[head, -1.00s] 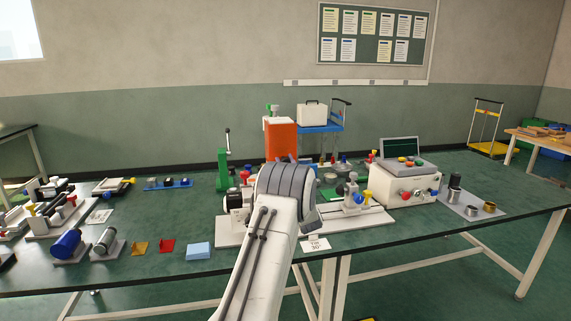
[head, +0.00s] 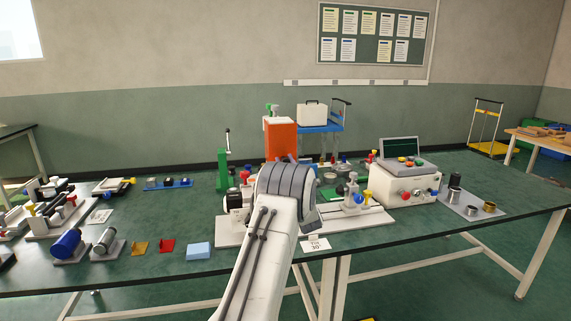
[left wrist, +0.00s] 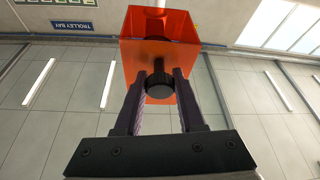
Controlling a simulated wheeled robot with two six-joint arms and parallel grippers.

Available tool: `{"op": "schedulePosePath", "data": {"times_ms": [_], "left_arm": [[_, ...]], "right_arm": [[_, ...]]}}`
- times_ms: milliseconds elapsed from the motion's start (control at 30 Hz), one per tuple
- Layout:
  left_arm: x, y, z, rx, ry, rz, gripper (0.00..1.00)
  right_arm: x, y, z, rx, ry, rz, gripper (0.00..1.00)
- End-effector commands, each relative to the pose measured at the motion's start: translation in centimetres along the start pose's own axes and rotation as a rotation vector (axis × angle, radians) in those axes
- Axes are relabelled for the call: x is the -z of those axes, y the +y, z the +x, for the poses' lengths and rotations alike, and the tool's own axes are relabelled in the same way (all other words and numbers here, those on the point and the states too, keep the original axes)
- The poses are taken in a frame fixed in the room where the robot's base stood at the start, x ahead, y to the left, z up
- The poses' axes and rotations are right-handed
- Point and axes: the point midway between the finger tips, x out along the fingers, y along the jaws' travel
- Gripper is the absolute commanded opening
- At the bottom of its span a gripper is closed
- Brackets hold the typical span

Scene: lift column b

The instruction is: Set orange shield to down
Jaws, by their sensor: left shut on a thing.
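The orange shield (head: 281,142) stands out behind my left arm in the head view, with a pale top. Its lower part is hidden by the arm. In the left wrist view the orange shield (left wrist: 135,60) is box-like, with an open side facing the camera. My left gripper (left wrist: 160,82) has its two dark fingers closed on a black round knob (left wrist: 159,88) at the shield's near side. In the head view these fingertips are hidden behind my arm. My right gripper is not in view.
A white control box (head: 402,185) stands right of the arm, and a green lever press (head: 222,170) to its left. A rail with slides (head: 345,218) lies close on the right. Blue, red and yellow blocks lie at the table's front left. Bare green tabletop (head: 470,165) shows at the right.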

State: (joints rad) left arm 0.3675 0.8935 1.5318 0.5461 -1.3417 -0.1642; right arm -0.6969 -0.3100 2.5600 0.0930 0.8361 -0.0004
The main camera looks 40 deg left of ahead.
Motion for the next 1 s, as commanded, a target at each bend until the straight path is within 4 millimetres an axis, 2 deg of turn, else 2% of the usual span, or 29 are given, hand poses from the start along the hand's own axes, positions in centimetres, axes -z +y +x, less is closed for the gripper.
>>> {"op": "schedulePosePath", "data": {"times_ms": [233, 367, 800, 1000], "left_arm": [[0.0, -0.1, 0.0, 0.001, 0.001, 0.0, 0.0], [-0.7, -0.2, -0.3, 0.002, 0.0, 0.0, 0.0], [-7.3, -1.6, -3.0, 0.002, 0.001, 0.0, 0.0], [-7.8, -1.8, -3.2, 0.002, -0.001, 0.001, 0.0]], "right_arm": [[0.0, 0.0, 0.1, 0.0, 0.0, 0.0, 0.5], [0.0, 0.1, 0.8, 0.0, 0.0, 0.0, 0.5], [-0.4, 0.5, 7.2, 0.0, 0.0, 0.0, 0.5], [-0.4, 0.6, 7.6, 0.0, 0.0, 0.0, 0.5]]}}
